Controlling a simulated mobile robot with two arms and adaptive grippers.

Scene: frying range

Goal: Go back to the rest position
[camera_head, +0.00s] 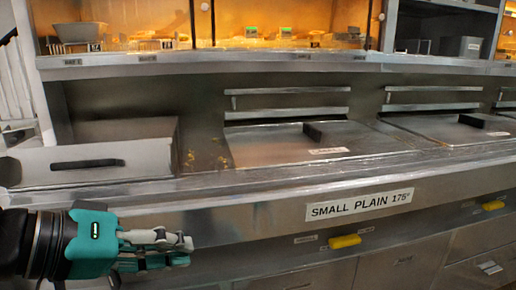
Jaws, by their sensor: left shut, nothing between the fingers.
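My left gripper (186,250) comes in from the left at the lower left of the head view. It has a teal body and pale grey fingers that point right. The fingers are shut with nothing between them. The gripper is in front of the steel counter's front edge, below the level of the counter top. My right gripper does not show.
The steel frying counter (250,190) runs across the view, with a label reading "SMALL PLAIN 175°" (358,204). Lidded fryers (270,146) are set in it. A yellow handle (345,241) is on the front below. A lit shelf (280,55) is above.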

